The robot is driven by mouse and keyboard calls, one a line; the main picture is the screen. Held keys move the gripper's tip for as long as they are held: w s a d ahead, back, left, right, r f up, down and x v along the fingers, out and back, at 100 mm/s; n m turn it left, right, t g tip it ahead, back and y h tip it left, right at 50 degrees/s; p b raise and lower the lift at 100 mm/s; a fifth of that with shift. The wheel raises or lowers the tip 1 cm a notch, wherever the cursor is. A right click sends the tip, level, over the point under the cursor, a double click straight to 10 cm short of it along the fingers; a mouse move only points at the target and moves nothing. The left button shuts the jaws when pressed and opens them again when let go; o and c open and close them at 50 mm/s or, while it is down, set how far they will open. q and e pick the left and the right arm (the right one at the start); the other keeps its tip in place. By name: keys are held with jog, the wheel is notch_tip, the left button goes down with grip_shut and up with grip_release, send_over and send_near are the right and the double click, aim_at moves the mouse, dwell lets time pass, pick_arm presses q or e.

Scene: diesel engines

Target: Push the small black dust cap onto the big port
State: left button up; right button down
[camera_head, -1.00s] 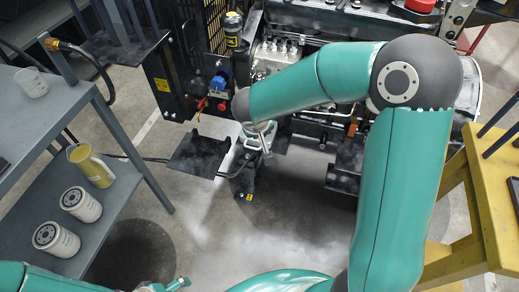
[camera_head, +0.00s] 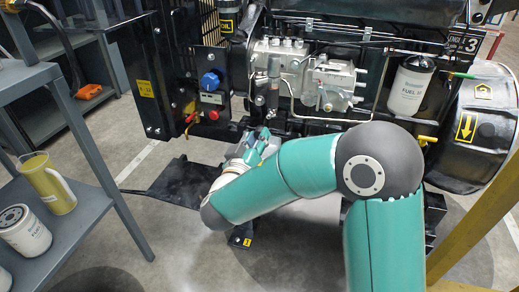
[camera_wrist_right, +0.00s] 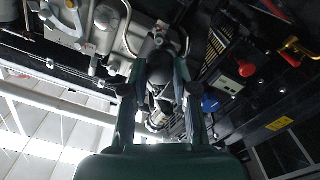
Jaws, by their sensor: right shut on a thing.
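My right gripper (camera_head: 266,142) reaches up toward the silver injection pump (camera_head: 300,75) on the engine's near side. In the right wrist view its two fingers (camera_wrist_right: 160,78) are closed on a small dark rounded thing (camera_wrist_right: 159,66), which appears to be the black dust cap. In the head view the cap is hidden by the fingers and too small to make out. I cannot tell which opening is the big port. My left gripper is out of view.
A black panel with a blue knob (camera_head: 210,81) and a red button (camera_head: 213,115) stands left of the gripper. A white fuel filter (camera_head: 410,87) hangs at the right. A grey shelf (camera_head: 85,200) holds a yellow jug (camera_head: 50,185) and a white filter (camera_head: 24,230).

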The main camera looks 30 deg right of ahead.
aim_at(268, 117)
jog(key=shift+w+d+r+p, duration=0.15)
jog(key=shift+w+d+p, duration=0.1)
jog(key=shift+p, duration=0.1)
jog(key=p+x, duration=0.4)
jog(key=x, duration=0.1)
jog(key=shift+w+d+f, duration=0.2)
jog(key=shift+w+d, duration=0.05)
dwell(0.3)
jog(key=shift+d+b, duration=0.1)
jog(key=shift+b, duration=0.5)
jog(key=shift+w+d+b, duration=0.1)
jog(key=shift+b, duration=0.3)
jog(key=shift+w+d+b, duration=0.15)
jog(key=shift+b, duration=0.2)
dwell(0.6)
